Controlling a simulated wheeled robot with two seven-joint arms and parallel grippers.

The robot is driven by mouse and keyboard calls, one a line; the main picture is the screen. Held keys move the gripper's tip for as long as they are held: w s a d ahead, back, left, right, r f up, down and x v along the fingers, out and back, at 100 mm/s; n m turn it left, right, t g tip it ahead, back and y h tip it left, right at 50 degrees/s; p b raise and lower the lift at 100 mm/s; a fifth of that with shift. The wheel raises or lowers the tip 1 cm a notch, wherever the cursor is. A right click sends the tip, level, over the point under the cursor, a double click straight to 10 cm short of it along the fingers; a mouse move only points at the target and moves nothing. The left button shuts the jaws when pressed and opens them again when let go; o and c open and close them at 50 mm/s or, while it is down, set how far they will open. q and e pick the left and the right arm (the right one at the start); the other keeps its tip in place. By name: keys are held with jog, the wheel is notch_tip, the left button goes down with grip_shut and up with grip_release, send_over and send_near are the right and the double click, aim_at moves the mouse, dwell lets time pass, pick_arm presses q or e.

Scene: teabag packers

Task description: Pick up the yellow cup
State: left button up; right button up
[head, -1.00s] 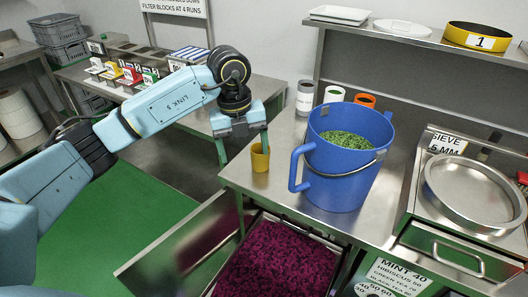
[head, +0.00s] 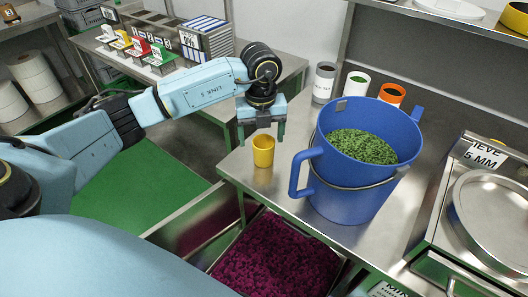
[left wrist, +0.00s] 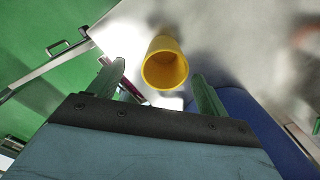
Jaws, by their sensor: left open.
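The yellow cup (head: 263,151) stands upright on the steel table (head: 240,176), near its left corner. Its open mouth faces up. My left gripper (head: 261,136) is open with its fingers pointing down, above and around the cup's top in the head view. In the left wrist view the cup (left wrist: 165,64) lies ahead of and between the two green fingers (left wrist: 158,82), apart from both. My right gripper is not in view.
A large blue bucket (head: 345,190) of green leaves stands just right of the cup, its handle toward it. Grey, white and orange containers (head: 392,93) stand behind. An open drawer of dark purple material (head: 275,258) lies below the table edge. A sieve (head: 490,215) sits at right.

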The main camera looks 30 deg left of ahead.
aim_at(264, 147)
pick_arm(q)
jog(key=shift+f, duration=0.5)
jog(key=f, duration=0.3)
jog(key=shift+w+d+f, duration=0.2)
jog(key=shift+f, duration=0.5)
jog(key=c, duration=1)
jog(key=shift+c, duration=0.2)
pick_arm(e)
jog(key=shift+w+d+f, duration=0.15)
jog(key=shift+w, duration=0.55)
pick_arm(q)
jog(key=shift+r, duration=0.25)
notch_tip(264, 147, up, 10)
jog(key=shift+f, duration=0.2)
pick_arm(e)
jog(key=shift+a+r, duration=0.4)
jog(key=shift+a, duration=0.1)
